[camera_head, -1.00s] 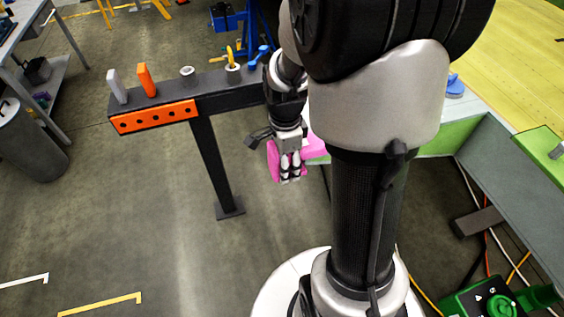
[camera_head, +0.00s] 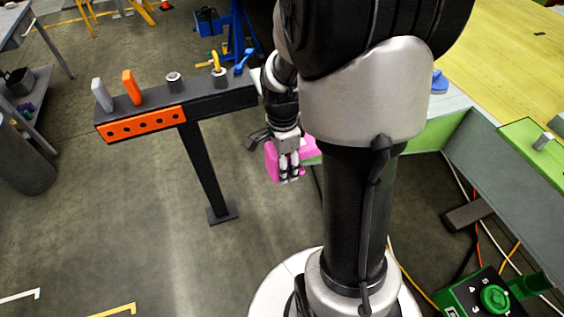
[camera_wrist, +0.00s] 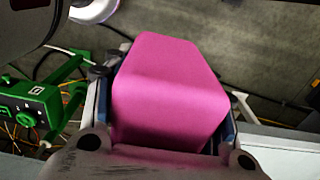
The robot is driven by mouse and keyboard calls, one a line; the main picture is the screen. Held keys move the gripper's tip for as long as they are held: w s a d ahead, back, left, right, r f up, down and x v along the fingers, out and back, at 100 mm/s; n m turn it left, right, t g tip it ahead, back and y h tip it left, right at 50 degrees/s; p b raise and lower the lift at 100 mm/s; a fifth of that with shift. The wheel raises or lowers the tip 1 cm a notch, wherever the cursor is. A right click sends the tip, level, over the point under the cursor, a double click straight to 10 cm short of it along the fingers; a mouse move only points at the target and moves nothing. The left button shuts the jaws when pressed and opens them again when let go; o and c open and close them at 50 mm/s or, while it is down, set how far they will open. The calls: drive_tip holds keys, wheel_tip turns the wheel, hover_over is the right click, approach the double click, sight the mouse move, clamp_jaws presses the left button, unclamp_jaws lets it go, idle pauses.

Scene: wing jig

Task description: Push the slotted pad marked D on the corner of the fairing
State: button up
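A pink block (camera_wrist: 165,90), which I take to be the slotted pad, fills the middle of the wrist view between the fingers of my gripper. In the head view the pink pad (camera_head: 307,147) shows behind and beside my gripper (camera_head: 289,176), which points down near the right end of the dark rail. My gripper is shut on the pad. No letter D and no slot show on the visible faces. I cannot tell for sure which part is the fairing; my arm hides much of the area behind it.
A dark rail (camera_head: 225,94) on a post carries an orange block (camera_head: 131,88), a grey block (camera_head: 102,95) and small cups. A yellow-topped bench (camera_head: 505,60) with green and grey edges (camera_head: 500,165) stands at right. A green control box (camera_head: 488,300) and cables lie at lower right.

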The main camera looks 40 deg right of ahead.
drive_tip(key=o, duration=0.5)
drive_tip(key=shift+w+d, duration=0.1)
drive_tip(key=shift+r, duration=0.15)
drive_tip(key=shift+w+r, duration=0.1)
drive_tip(key=shift+r, duration=0.2)
drive_tip(key=r, duration=1.1)
drive_tip(key=shift+s+a+r, duration=0.1)
drive_tip(key=shift+s+a, duration=0.1)
drive_tip(key=shift+s, duration=0.05)
